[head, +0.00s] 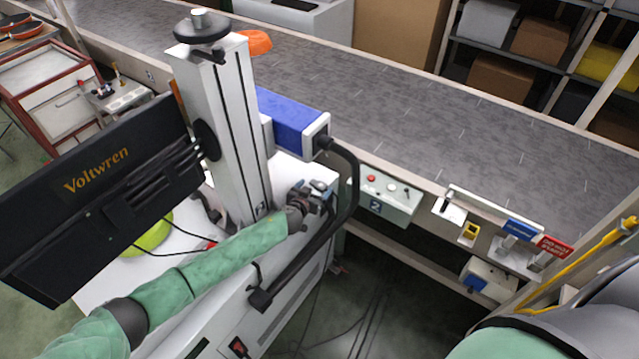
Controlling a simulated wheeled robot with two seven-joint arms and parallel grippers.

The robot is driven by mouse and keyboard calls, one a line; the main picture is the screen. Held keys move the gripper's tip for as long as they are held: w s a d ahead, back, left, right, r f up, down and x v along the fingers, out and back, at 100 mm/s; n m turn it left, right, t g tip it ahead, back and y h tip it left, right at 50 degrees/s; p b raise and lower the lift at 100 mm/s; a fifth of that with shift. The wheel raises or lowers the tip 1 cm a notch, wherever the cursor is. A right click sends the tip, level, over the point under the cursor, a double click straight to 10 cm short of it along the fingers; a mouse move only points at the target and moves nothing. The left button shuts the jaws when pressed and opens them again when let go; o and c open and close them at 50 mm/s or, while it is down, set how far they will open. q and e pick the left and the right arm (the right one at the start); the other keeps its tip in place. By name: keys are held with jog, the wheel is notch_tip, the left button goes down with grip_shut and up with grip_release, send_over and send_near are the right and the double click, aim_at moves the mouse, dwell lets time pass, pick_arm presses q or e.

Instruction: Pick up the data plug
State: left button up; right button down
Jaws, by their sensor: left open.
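A thick black cable (351,190) leaves the blue and white box (290,118) on the column and loops down. Its lower end is a black plug-like piece (261,299) against the front of the white cabinet; I take this as the data plug, but cannot be sure. My left gripper (321,190) is open above the cabinet's edge, inside the cable's loop, above and to the right of that piece and apart from it. Its fingers are small and partly unclear. My right gripper is out of view; only part of that arm shows at lower right.
The white column (222,125) and black Voltwren panel (100,190) stand on the cabinet (215,310). Behind runs a grey conveyor (440,130). A control box (384,197) with buttons hangs on its side. Thin cables lie on the floor. Shelves with boxes stand at upper right.

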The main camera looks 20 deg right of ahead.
pick_arm(q)
jog(key=shift+w+d+f, duration=0.3)
jog(key=shift+w+d, duration=0.1)
jog(key=shift+d, duration=0.05)
jog(key=c, duration=1.1)
jog(key=shift+o, duration=0.2)
jog(key=shift+r, duration=0.15)
